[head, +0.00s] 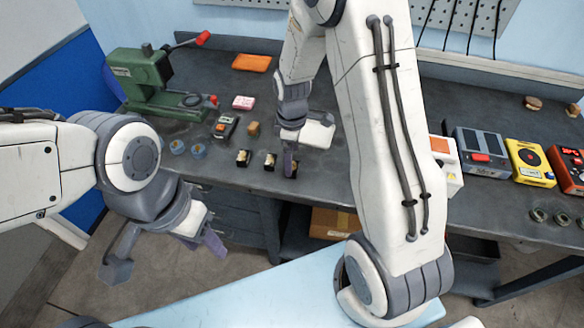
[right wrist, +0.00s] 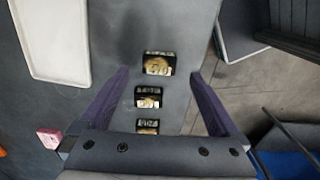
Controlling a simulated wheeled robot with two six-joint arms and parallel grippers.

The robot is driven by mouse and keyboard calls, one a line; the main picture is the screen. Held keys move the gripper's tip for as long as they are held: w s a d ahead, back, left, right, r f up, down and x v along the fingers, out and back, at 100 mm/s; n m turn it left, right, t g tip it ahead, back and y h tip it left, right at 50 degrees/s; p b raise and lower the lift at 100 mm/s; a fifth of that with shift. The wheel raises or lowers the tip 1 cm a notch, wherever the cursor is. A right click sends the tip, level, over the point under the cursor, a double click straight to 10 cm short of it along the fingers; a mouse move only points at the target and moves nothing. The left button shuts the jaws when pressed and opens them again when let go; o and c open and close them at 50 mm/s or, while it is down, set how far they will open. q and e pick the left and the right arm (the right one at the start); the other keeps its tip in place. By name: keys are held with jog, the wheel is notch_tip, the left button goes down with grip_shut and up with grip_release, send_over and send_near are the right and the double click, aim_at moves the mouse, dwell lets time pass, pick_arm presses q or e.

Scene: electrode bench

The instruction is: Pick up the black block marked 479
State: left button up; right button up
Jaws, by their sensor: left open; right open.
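Three small black blocks with tan, marked faces stand in a row near the bench's front edge. In the head view they are the left block (head: 243,158), the middle block (head: 270,162) and the right block (head: 293,169). I cannot read which one says 479. My left gripper (head: 165,258) is open and empty, off the bench's front.
A white tray (head: 316,133) lies behind and right of the blocks. The bench edge drops off close in front of the blocks.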

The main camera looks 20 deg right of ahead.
notch_tip(320, 180, down, 4)
jog(key=shift+d+f+p, duration=0.1)
jog(key=shift+f+p, duration=0.1)
jog(key=shift+p, duration=0.3)
jog(key=shift+c, duration=0.3)
jog(key=shift+w, duration=0.1)
grip_shut()
jog(key=shift+r, duration=0.15)
